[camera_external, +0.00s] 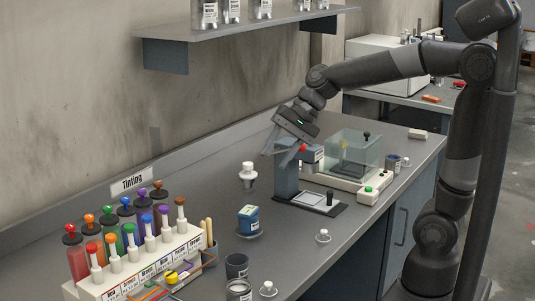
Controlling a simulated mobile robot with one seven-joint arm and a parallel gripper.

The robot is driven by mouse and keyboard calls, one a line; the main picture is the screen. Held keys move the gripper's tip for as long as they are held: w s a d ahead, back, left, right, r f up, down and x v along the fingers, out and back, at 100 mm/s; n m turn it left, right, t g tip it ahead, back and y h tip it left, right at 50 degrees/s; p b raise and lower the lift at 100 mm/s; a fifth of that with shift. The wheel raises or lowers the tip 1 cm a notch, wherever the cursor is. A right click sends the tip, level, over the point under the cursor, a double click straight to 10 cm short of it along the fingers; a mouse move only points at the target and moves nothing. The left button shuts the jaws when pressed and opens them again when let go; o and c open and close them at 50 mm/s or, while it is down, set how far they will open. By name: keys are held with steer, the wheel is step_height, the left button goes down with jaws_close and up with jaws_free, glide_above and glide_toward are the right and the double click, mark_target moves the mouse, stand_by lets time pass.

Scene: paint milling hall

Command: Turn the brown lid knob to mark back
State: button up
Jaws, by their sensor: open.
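My gripper (281,150) is open and empty. It is well to the right of the rack, angled down above a blue-grey press-like device (286,180).
The white rack (135,268) holds several coloured canisters and stems close together. A white-topped bottle (248,175) and a blue container (249,219) stand between rack and device. A clear-covered balance (350,160) is at right. A shelf (235,33) overhangs the wall.

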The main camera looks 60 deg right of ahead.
stand_by(0.3)
steer(key=m+t+h, duration=0.1)
steer(key=m+t, duration=0.8)
steer(key=m, duration=1.2)
glide_toward(161, 182)
steer(key=shift+x, duration=5.5)
steer(key=shift+c, duration=0.2)
jaws_close()
